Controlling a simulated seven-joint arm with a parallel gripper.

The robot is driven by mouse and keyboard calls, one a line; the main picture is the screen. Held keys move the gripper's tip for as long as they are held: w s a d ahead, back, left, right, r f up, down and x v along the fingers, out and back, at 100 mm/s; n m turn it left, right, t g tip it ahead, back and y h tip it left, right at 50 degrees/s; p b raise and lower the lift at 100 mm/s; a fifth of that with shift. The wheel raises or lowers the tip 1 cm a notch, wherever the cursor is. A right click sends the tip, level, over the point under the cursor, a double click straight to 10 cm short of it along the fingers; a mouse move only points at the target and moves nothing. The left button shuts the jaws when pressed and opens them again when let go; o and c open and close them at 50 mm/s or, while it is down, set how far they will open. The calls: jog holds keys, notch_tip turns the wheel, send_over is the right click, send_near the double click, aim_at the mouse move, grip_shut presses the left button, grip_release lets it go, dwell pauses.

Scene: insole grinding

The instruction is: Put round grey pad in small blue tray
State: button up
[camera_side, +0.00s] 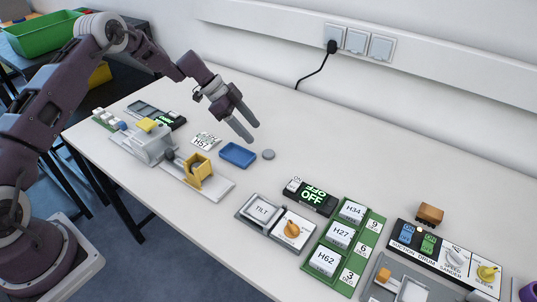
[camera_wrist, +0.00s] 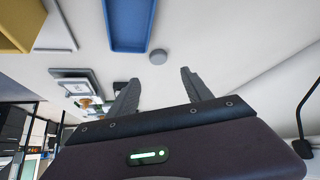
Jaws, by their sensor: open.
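The round grey pad (camera_side: 268,154) lies flat on the white table, just right of the small blue tray (camera_side: 238,154). The tray looks empty in the side view. My gripper (camera_side: 248,132) is open above the table, behind the tray and the pad, with nothing between its fingers. In the wrist view the pad (camera_wrist: 158,57) lies beyond the two spread fingers (camera_wrist: 158,82), beside the end of the blue tray (camera_wrist: 129,48). The pad touches neither finger.
A fixture with a yellow block (camera_side: 198,168) stands left of the tray. A card marked H57 (camera_side: 204,141) lies behind it. The TILT panel (camera_side: 262,209) and green rack (camera_side: 343,245) are to the front right. The table behind the pad is clear.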

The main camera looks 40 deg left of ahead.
aim_at(268, 152)
jog(key=x, duration=0.8)
jog(key=shift+s+a+f, duration=0.2)
jog(key=shift+a+f, duration=0.05)
jog(key=shift+f, duration=0.2)
grip_shut()
